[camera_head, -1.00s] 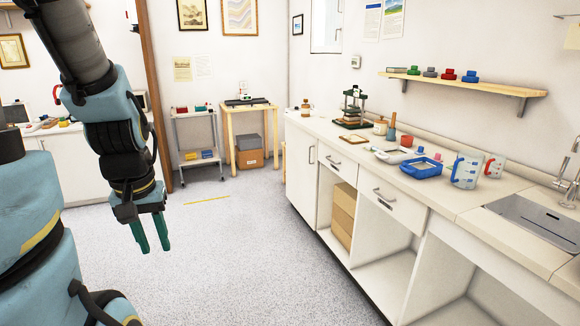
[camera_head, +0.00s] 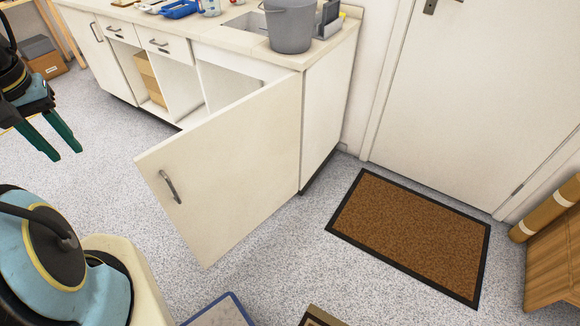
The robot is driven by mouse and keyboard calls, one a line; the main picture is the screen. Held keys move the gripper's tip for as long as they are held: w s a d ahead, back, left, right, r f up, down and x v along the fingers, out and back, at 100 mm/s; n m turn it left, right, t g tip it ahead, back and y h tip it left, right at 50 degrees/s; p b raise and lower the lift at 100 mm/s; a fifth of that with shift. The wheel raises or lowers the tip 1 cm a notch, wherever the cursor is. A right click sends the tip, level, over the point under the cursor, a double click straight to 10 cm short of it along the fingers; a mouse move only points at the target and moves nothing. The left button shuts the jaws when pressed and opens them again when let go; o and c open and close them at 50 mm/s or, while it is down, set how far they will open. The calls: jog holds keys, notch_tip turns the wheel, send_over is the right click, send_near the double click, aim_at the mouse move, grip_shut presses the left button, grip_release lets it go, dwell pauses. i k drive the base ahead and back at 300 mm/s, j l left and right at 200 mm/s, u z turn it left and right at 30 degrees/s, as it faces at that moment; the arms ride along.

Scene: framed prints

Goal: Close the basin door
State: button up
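The basin door (camera_head: 235,165) is a large cream cabinet panel under the sink end of the counter. It stands wide open, swung out into the room from its hinge side at the right. Its dark handle (camera_head: 169,186) is near the free left edge. My gripper (camera_head: 53,142) is at the far left of the view, with two green fingers spread apart and nothing between them. It is apart from the door, to the left of the handle. The basin (camera_head: 246,22) is set in the counter, partly hidden by a grey bucket.
The grey bucket (camera_head: 291,27) stands on the counter (camera_head: 222,40) by the basin. A brown doormat (camera_head: 412,234) lies before a white room door (camera_head: 480,90). Framed pieces (camera_head: 219,312) show at the bottom edge. Speckled floor left of the cabinet door is clear.

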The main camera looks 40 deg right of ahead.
aim_at(219, 179)
jog(key=k+l+z, duration=0.9)
jog(key=i+j+u, duration=0.2)
jog(key=u, duration=0.2)
jog(key=i+j+u, duration=0.1)
jog(key=i+u, duration=0.15)
jog(key=u, duration=0.2)
jog(key=i+u, duration=0.4)
jog(key=k, duration=0.1)
